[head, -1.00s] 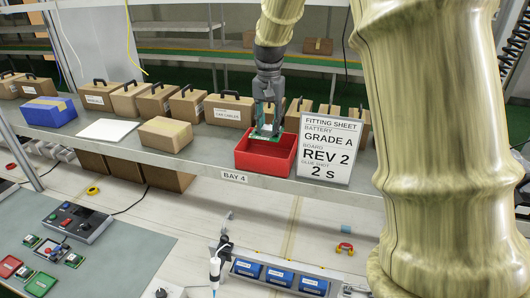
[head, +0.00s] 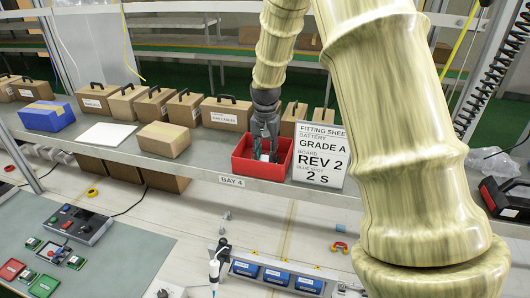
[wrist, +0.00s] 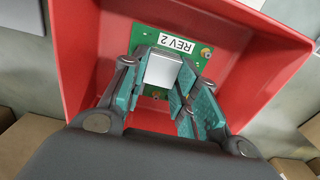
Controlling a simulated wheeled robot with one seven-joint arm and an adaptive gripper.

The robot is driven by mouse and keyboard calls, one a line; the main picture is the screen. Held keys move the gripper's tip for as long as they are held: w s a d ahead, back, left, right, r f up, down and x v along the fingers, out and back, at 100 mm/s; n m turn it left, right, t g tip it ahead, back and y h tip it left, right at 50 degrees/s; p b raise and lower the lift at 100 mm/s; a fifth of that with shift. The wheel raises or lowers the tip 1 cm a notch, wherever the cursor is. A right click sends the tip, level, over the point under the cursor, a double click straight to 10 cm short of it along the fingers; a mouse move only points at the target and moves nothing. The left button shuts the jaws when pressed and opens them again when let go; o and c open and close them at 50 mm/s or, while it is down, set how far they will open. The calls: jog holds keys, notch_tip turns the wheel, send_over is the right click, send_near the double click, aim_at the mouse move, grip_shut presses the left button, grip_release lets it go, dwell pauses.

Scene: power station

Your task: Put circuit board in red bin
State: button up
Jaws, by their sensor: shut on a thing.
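The red bin (head: 250,172) stands on the shelf behind the BAY 4 label. My gripper (head: 265,154) reaches down into it from above. In the wrist view, my gripper (wrist: 163,72) is shut on the green circuit board (wrist: 205,57), which has a silvery block in its middle and a REV 2 label. The board is inside the walls of the red bin (wrist: 80,45). My fingers cover part of it, and I cannot tell whether it touches the bin floor. In the head view the bin's front wall hides most of the board.
A white fitting sheet sign (head: 320,155) stands right beside the bin. Cardboard boxes (head: 228,113) line the shelf behind, with a brown box (head: 163,139) and a blue box (head: 46,116) to the left. The shelf between the brown box and the bin is clear.

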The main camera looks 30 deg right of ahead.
aim_at(265, 157)
jog(key=shift+s+a+r, duration=0.1)
jog(key=o, duration=1.1)
jog(key=shift+f, duration=0.2)
jog(key=shift+o, duration=0.2)
jog(key=shift+r, duration=0.1)
jog(key=shift+r+b, duration=1.75)
jog(key=shift+r, duration=2.1)
jog(key=shift+f, duration=0.15)
